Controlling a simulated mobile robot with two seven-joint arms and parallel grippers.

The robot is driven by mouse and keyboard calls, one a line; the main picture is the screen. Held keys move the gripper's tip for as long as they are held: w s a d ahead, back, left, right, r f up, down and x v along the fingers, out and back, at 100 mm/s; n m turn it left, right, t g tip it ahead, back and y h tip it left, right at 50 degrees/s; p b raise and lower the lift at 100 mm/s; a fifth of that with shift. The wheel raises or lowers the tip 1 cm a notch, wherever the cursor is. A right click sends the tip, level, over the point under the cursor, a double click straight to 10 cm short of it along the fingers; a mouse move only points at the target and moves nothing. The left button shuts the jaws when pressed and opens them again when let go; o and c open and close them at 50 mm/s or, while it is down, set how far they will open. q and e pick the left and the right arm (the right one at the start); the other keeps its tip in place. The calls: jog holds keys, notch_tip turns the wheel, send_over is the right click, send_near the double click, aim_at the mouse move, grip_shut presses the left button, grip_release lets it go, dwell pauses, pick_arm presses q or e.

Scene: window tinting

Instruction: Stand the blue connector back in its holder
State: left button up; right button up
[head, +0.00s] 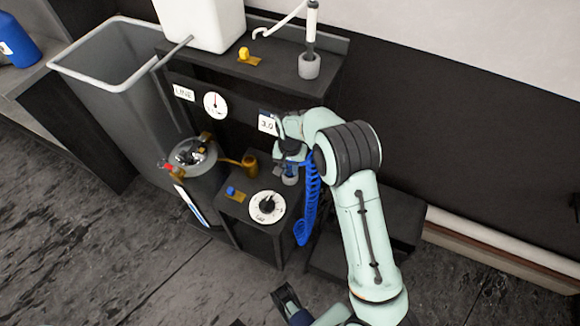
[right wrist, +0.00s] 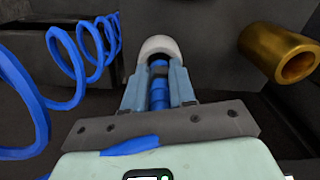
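The blue connector (right wrist: 158,90) is between the two fingers of my right gripper (right wrist: 159,72) in the right wrist view. The fingers are shut on it. A pale grey cup-shaped holder (right wrist: 162,46) is straight ahead of the fingertips, and the connector's far end reaches its mouth; I cannot tell how deep it sits. In the head view my right gripper (head: 289,158) is right above the grey holder (head: 291,179), with the connector mostly hidden. A blue coiled hose (head: 309,200) hangs beside it. A dark gripper part (head: 286,299) at the bottom edge seems to be my left one; its fingers are unclear.
A brass tube (right wrist: 285,60) is right of the holder in the right wrist view. In the head view, a round dial (head: 267,207) and blue-handled valve (head: 234,193) are on the low dark stand. A tank with brass fittings (head: 193,153) and a grey bin (head: 112,85) stand left.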

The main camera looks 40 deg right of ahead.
jog(key=o, duration=0.4)
jog(key=shift+c, duration=0.2)
notch_tip(320, 180, up, 12)
jog(key=shift+r+p, duration=0.2)
jog(key=shift+p, duration=0.85)
